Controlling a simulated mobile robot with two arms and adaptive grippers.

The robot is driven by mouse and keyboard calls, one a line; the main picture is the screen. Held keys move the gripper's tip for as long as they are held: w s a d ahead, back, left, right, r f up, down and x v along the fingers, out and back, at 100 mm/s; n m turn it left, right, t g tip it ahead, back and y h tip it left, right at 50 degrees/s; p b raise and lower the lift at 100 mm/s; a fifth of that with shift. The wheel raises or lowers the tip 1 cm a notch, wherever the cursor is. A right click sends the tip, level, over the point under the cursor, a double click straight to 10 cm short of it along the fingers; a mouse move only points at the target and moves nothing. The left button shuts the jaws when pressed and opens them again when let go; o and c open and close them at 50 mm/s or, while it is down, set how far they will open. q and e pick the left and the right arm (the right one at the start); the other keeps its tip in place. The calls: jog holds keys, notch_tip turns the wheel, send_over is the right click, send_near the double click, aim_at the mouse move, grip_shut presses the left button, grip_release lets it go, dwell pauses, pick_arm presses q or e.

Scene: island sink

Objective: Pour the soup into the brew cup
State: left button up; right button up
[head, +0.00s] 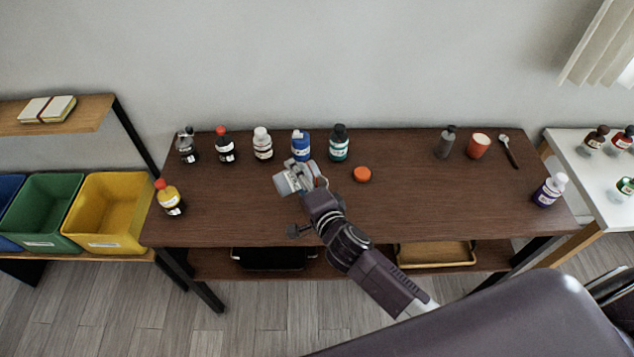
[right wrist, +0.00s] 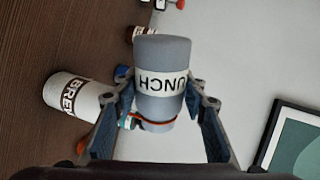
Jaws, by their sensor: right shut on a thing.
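My right gripper (head: 307,182) is over the middle left of the brown table. In the right wrist view its two fingers (right wrist: 160,112) are closed on the sides of a grey cup (right wrist: 162,55) with a white label; the letters "UNCH" show upside down. The cup lies across the fingers, roughly parallel to the table top, so it is tipped over. A white cup with a "BREW" label (right wrist: 78,94) stands beside it on the table, apart from it. In the head view the gripper partly hides this area. No soup or stream is visible. My left gripper is out of view.
Several bottles stand along the back of the table, among them a blue bottle (head: 300,147) and a green bottle (head: 339,145). The table's right middle is clear.

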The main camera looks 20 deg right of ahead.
jog(key=shift+d+f+m+y+p, duration=0.15)
jog(key=shift+f+m+y+p, duration=0.2)
jog(key=shift+m, duration=0.25)
jog(key=shift+d+f+m+y+p, duration=0.1)
jog(key=shift+f+m+y+p, duration=0.1)
jog(key=shift+m+p, duration=0.3)
dwell(2.6)
